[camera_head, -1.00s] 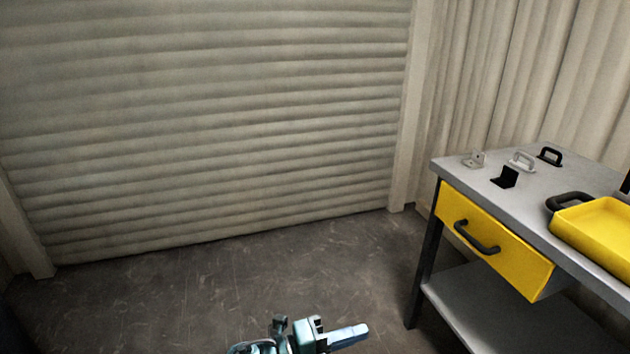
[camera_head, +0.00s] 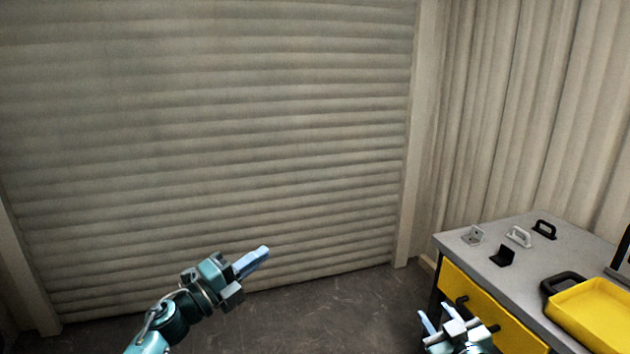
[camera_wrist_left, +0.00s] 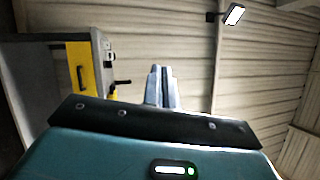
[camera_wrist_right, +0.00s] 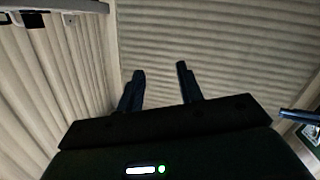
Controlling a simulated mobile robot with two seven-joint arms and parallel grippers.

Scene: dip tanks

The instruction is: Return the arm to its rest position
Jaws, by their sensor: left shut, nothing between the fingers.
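My left gripper (camera_head: 262,256) is in the lower middle of the head view, raised in front of the shutter. Its fingers are shut together with nothing between them, and they also show in the left wrist view (camera_wrist_left: 161,72). My right gripper (camera_head: 437,317) is at the bottom of the head view, left of the workbench. Its fingers stand apart and empty, as the right wrist view (camera_wrist_right: 160,72) also shows. Neither gripper touches anything.
A grey workbench (camera_head: 478,253) with a yellow drawer (camera_head: 487,317) stands at right. On it are a yellow tray (camera_head: 597,315), a black angle bracket (camera_head: 502,256), a pale bracket (camera_head: 473,236), a white handle (camera_head: 519,237) and a black handle (camera_head: 544,230). A ribbed shutter (camera_head: 220,130) closes the back. Floor between is clear.

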